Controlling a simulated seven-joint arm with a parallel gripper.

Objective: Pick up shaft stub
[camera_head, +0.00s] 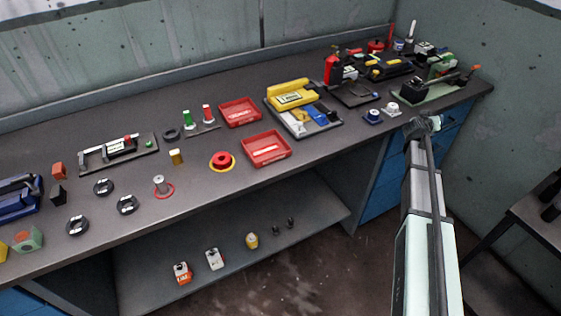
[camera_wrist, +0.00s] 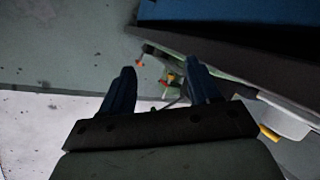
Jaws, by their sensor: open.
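A short grey cylinder (camera_head: 160,184), which looks like the shaft stub, stands upright on the bench inside a thin red ring near the front edge, left of centre. A small yellow-brown block (camera_head: 176,157) stands just behind it to the right. My gripper (camera_head: 423,126) is far to the right, off the front edge of the bench, well away from the cylinder. In the wrist view my gripper (camera_wrist: 163,82) has its two dark fingers wide apart with nothing between them. The cylinder is not seen in the wrist view.
Black rings (camera_head: 127,205) lie left of the cylinder. A lower shelf (camera_head: 285,205) holds several small items.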

